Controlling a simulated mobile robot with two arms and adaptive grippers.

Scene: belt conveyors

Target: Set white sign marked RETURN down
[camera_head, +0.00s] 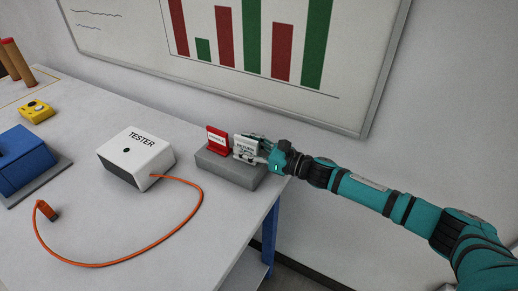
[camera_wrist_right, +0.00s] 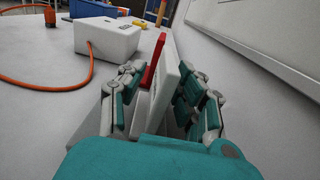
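The white sign (camera_head: 246,146) stands upright at the grey block (camera_head: 221,168), to the right of a red sign (camera_head: 217,141); its small print is hard to read. My right gripper (camera_head: 258,148) reaches in from the right at the white sign. In the wrist view the white sign (camera_wrist_right: 167,82) is between the spread fingers of my right gripper (camera_wrist_right: 160,85), with a gap on its left side. The fingers partly hide its lower part, so its contact with the block is not clear. My left gripper is not in view.
A white tester box (camera_head: 137,158) stands left of the block, with an orange cable (camera_head: 165,232) curving to an orange plug (camera_head: 47,211). A blue device (camera_head: 22,160) and a yellow device (camera_head: 35,111) are further left. The wall and whiteboard (camera_head: 352,70) are close behind.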

